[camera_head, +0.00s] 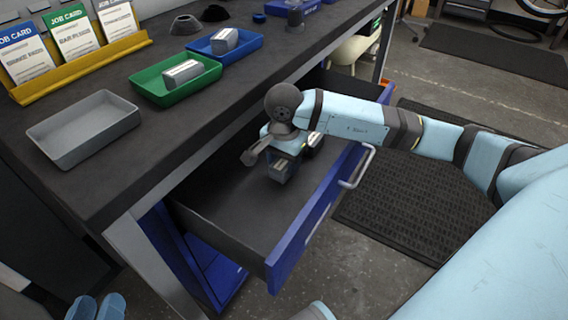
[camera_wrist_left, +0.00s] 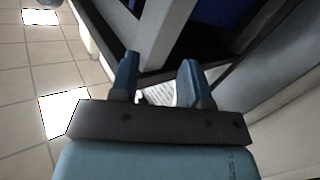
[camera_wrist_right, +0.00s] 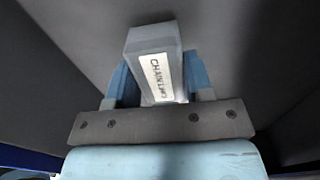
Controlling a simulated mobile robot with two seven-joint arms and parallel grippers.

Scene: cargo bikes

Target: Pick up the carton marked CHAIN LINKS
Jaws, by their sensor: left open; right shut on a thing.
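The grey carton with a white label reading CHAIN LINKS (camera_wrist_right: 153,42) is between the fingers of my right gripper (camera_wrist_right: 160,82) in the right wrist view. The gripper is shut on it. In the head view my right gripper (camera_head: 280,167) is inside the open drawer (camera_head: 225,205), mostly hiding the carton. I cannot tell whether the carton touches the drawer floor. My left gripper (camera_head: 97,307) is open and empty at the lower left of the head view, away from the drawer. Its spread fingers also show in the left wrist view (camera_wrist_left: 158,85).
On the bench are an empty grey tray (camera_head: 82,148), a green tray (camera_head: 150,88) and a blue tray (camera_head: 250,43), the latter two each holding a labelled carton. A yellow rack (camera_head: 90,68) holds job cards. The drawer's blue front (camera_head: 290,255) and handle (camera_head: 357,170) stick out.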

